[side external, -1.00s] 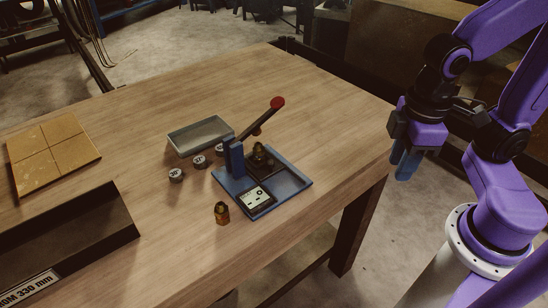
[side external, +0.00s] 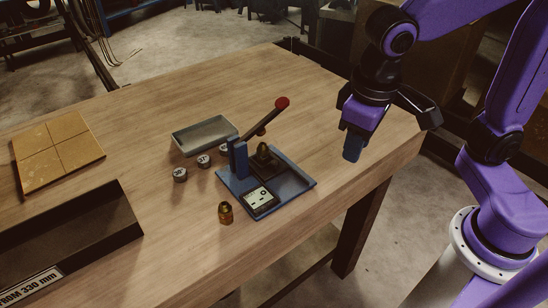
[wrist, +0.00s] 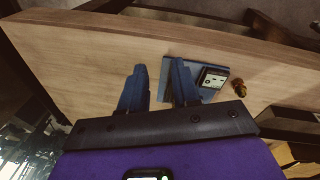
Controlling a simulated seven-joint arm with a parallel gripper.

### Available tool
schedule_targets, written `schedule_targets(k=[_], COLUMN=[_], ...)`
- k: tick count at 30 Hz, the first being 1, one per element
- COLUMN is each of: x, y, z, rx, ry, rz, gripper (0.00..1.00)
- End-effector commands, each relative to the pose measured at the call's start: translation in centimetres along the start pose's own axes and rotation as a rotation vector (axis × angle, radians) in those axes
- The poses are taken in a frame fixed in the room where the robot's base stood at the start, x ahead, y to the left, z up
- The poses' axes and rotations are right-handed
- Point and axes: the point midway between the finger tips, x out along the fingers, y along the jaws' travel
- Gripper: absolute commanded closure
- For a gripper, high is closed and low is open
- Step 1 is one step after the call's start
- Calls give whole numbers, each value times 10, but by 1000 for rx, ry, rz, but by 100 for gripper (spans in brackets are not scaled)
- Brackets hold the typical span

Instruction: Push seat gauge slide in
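The blue hose crimper (side external: 291,187) stands on the table, with its lever raised and tipped right to a red knob (side external: 283,103). A dark block with a brass fitting (side external: 263,150) sits on its base behind a white-faced gauge panel (side external: 260,200). I cannot tell which part is the seat gauge slide. My gripper (side external: 352,150) hangs above the table's right edge, to the right of the crimper and apart from it. In the wrist view my gripper (wrist: 159,88) has its blue fingers spread with nothing between them; the right finger hides part of the crimper base (wrist: 172,72).
A loose brass fitting (side external: 225,213) stands in front of the crimper. Several small round caps (side external: 180,174) and a grey tray (side external: 204,135) lie to its left and behind. A dark long bin (side external: 75,240) and a tan tile (side external: 58,152) are far left. The right tabletop is clear.

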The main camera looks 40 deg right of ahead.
Motion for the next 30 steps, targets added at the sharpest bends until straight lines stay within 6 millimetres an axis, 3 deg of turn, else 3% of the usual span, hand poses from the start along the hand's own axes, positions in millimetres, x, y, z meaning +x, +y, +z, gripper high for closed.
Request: schedule_targets(k=[30], x=[-28], y=[-42], z=[-84], rx=[622], ry=[96], rz=[102], gripper=[69])
